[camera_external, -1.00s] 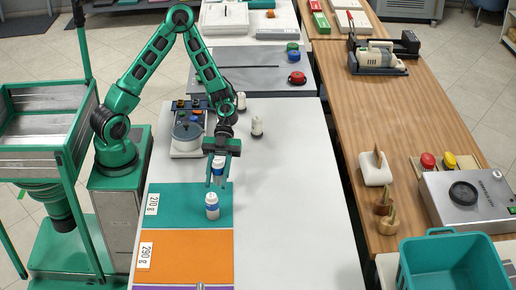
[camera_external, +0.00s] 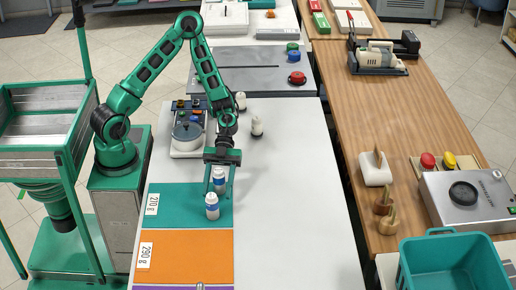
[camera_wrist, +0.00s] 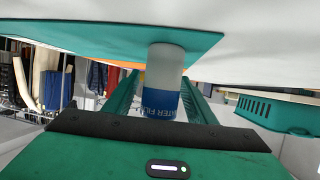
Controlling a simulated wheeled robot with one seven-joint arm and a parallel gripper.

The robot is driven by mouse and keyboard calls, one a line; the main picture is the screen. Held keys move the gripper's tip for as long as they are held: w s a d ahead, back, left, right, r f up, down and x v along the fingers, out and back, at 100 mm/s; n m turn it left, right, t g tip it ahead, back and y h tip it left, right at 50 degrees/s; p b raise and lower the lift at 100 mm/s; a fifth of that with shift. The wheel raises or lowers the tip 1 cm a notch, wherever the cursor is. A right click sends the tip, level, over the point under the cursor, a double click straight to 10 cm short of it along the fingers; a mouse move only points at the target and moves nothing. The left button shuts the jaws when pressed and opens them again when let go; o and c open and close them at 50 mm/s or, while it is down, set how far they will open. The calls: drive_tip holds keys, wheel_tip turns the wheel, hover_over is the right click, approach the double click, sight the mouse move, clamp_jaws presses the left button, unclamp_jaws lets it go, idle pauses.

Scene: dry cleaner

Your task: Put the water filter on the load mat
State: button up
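The water filter (camera_external: 220,184), a white bottle with a blue label, is between the fingers of my gripper (camera_external: 219,182), which looks shut on it. In the wrist view the water filter (camera_wrist: 165,65) is upright relative to the mat, with part of its lettering showing. An orange mat (camera_external: 195,258), labelled 290 g, lies nearer; neither mat is marked as load.
Two small white bottles (camera_external: 257,126) (camera_external: 240,101) stand behind my gripper. The white table (camera_external: 290,210) is clear to the right. A teal bin (camera_external: 450,265) is at front right.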

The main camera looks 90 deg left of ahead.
drive_tip(key=shift+r, duration=0.1)
drive_tip(key=v, duration=1.2)
idle(0.4)
